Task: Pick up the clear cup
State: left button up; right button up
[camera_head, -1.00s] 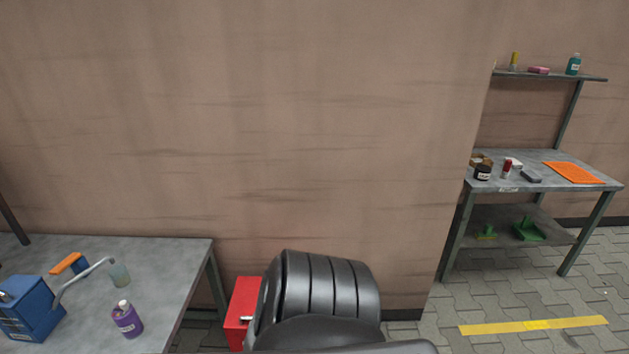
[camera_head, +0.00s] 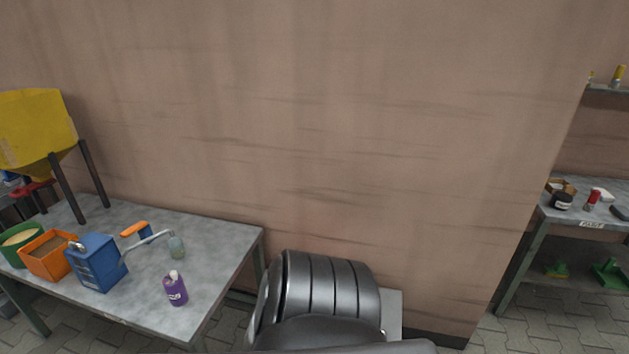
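The clear cup (camera_head: 177,247) is small, greenish and see-through. It stands on the grey metal table (camera_head: 215,250) at the left, near the table's right end. A purple bottle (camera_head: 175,289) stands in front of the cup. Neither of my grippers shows in the head view.
An orange box (camera_head: 47,254), a green round container (camera_head: 20,241) and a yellow hopper on dark legs (camera_head: 37,130) are at the left. A second workbench (camera_head: 590,212) stands at the right.

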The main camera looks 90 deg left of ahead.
aim_at(176, 246)
jog(key=u, duration=2.45)
